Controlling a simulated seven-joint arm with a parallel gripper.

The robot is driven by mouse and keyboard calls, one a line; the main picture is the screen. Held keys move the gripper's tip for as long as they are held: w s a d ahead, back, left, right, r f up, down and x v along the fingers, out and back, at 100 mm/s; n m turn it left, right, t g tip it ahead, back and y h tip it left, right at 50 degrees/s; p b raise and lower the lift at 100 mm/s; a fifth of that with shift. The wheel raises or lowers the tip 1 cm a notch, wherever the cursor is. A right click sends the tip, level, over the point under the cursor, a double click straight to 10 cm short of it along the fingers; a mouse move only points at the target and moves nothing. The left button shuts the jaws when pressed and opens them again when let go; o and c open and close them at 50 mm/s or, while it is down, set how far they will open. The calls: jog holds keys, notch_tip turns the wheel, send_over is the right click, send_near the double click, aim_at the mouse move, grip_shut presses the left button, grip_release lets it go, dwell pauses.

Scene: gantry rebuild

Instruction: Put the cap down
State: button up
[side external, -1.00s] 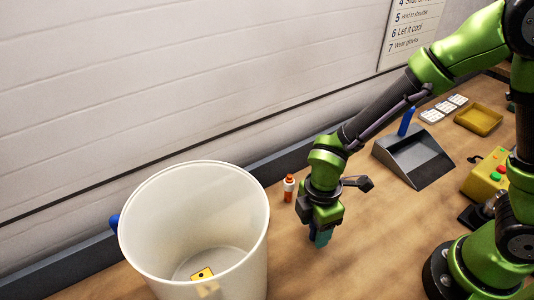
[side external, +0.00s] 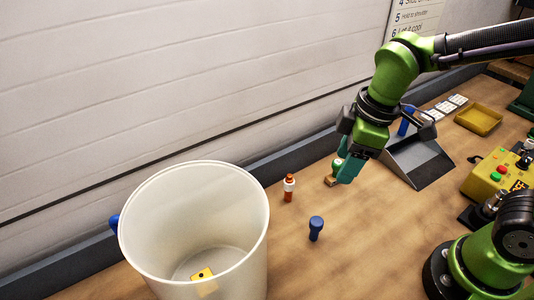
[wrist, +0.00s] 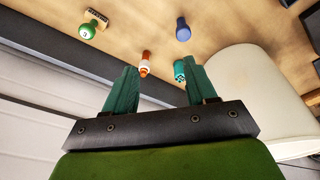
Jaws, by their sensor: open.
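A blue mushroom-shaped piece (side external: 316,228), which may be the cap, stands upright and free on the wooden table between the white bin and my arm. It also shows in the wrist view (wrist: 183,29), beyond my fingers. My gripper (side external: 348,168) is raised above the table, up and right of the blue piece and apart from it. In the wrist view my gripper's teal fingers (wrist: 160,67) are spread with nothing held between them. A small teal piece with pale dots shows beside the right finger; I cannot tell what it is.
The large white bin (side external: 258,255) stands at left with a yellow piece (side external: 202,274) inside. An orange bottle (side external: 289,188) stands near the wall. A green-topped stamp (wrist: 88,29) is partly behind my gripper in the side view. A grey dustpan (side external: 428,165) and yellow control box (side external: 490,178) are at right.

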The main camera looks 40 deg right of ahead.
jog(key=s+d+r+m+t, duration=0.3)
jog(key=d+r+m+t, duration=0.2)
jog(key=m, duration=0.8)
jog(key=shift+s+d+r+y, duration=0.4)
jog(key=shift+d+r, duration=0.1)
jog(key=shift+d, duration=1.35)
